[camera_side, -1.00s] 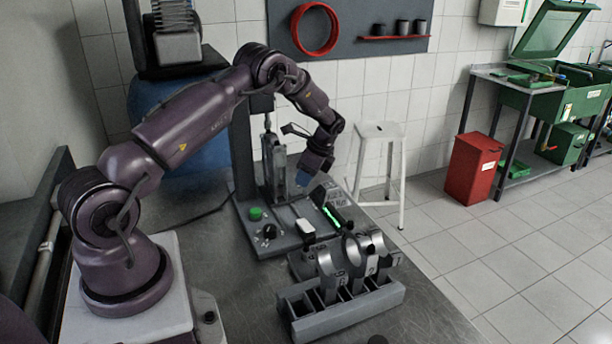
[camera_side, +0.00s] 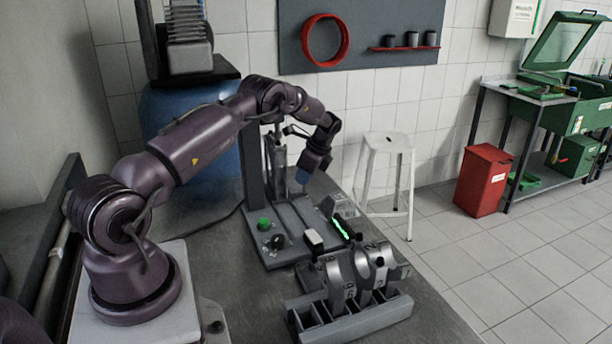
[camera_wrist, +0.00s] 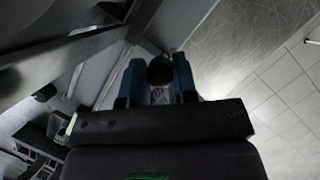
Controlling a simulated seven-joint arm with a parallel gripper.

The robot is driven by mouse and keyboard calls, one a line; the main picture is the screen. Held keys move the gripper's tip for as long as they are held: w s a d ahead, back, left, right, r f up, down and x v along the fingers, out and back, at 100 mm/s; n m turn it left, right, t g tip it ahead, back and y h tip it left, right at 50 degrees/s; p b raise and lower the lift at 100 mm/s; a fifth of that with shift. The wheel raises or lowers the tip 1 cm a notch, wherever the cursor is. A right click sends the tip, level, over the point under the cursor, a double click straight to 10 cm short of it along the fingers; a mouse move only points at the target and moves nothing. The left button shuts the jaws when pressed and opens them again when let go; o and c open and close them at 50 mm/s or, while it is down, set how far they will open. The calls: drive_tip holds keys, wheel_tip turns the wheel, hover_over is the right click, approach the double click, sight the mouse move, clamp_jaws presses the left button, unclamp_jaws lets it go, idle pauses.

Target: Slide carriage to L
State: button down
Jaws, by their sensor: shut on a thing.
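In the wrist view, the blue fingers of my gripper (camera_wrist: 159,82) are closed on a dark round knob (camera_wrist: 160,70). In the side view, the blue tip of my gripper (camera_side: 302,176) is low over the back right of the grey bench fixture (camera_side: 292,218), close to its upright. The carriage cannot be made out clearly; the knob may be part of it. A grey block with a label (camera_side: 340,205) stands at the fixture's right edge. The L mark cannot be read.
The fixture carries a green button (camera_side: 264,223), a dark knob (camera_side: 277,242), a white block (camera_side: 313,239) and a bright green strip (camera_side: 341,229). In front, a grey rack (camera_side: 350,324) holds metal rings. A white stool (camera_side: 390,143) stands beyond the bench.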

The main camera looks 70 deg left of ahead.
drive_tip(key=c, duration=0.9)
unclamp_jaws()
drive_tip(key=shift+a, duration=0.2)
drive_tip(key=v, duration=1.3)
drive_tip(key=shift+d, duration=0.1)
